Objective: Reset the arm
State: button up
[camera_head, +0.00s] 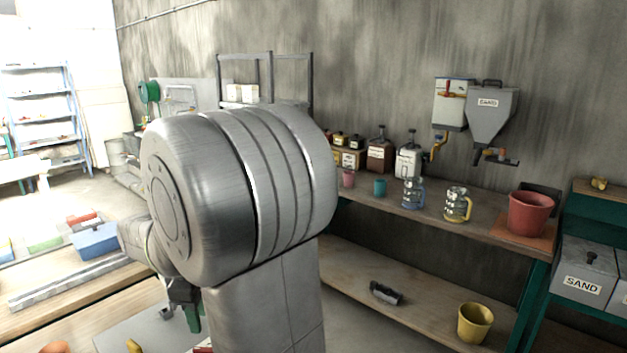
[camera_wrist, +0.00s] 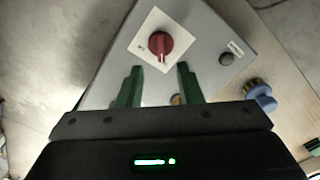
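My arm fills the middle of the head view, and its large metal links hide much of the workbench. My gripper (camera_wrist: 158,70) shows in the wrist view with its two green fingers spread apart and nothing held between them. A red rotary knob (camera_wrist: 158,46) on a white square plate (camera_wrist: 142,24) lies just beyond the fingertips. The plate is on a grey panel (camera_wrist: 205,50). In the head view only part of the gripper (camera_head: 190,312) shows below the arm, over the pale panel.
A dark round button (camera_wrist: 226,58) and a blue-and-yellow object (camera_wrist: 259,94) lie right of the knob. A wooden shelf (camera_head: 480,210) along the wall holds a red pot (camera_head: 529,213), glass jugs and bottles. A blue bin (camera_head: 95,240) stands at left.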

notch_tip(320, 180, down, 9)
jog(key=shift+s+d+r, duration=0.1)
jog(key=shift+r, duration=0.05)
jog(key=shift+m, duration=0.3)
jog(key=m, duration=0.3)
jog(key=m+p, duration=0.1)
jog(key=m, duration=0.3)
jog(key=shift+s, duration=0.15)
